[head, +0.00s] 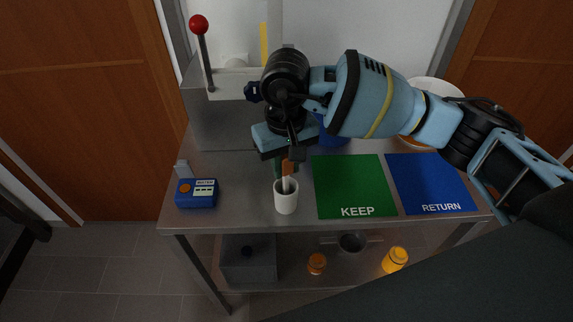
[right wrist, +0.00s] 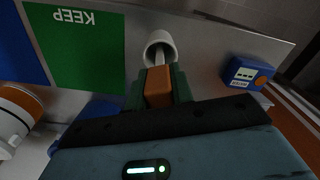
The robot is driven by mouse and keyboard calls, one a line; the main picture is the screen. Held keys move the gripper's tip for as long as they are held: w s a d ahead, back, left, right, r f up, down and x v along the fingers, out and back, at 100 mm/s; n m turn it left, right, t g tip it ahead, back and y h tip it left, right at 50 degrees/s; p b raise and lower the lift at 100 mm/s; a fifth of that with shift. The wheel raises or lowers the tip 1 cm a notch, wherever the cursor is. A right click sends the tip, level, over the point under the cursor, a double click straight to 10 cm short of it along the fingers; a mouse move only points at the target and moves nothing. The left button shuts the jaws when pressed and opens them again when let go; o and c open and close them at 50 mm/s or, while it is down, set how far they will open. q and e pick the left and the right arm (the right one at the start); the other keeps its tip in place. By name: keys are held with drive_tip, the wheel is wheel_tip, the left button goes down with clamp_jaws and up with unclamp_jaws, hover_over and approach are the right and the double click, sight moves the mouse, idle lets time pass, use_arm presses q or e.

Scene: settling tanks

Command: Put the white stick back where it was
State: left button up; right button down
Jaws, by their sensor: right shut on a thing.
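My right gripper (head: 286,166) is above a white cup (head: 286,203) near the front edge of the metal table. It is shut on an orange block-like handle (right wrist: 158,87), seen between its green fingers in the right wrist view. A thin pale stick (right wrist: 160,55) runs from under the handle into the mouth of the cup, which also shows in the right wrist view (right wrist: 160,38). In the head view the lower stick (head: 286,187) is inside the cup's opening. Its lower end is hidden by the cup wall. My left gripper is not in view.
A green KEEP mat (head: 352,185) and a blue RETURN mat (head: 430,183) lie right of the cup. A blue meter box (head: 197,193) stands left. A red-knobbed lever (head: 199,25) rises at back left. Orange (head: 317,263) and yellow (head: 395,260) jars stand on the lower shelf.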

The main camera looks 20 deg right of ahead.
drive_tip(key=shift+f, duration=0.35)
drive_tip(key=shift+f, duration=0.2)
drive_tip(key=c, duration=1.2)
unclamp_jaws()
wheel_tip(320, 180, up, 12)
drive_tip(key=shift+r+b, duration=0.2)
drive_tip(key=shift+b, duration=0.15)
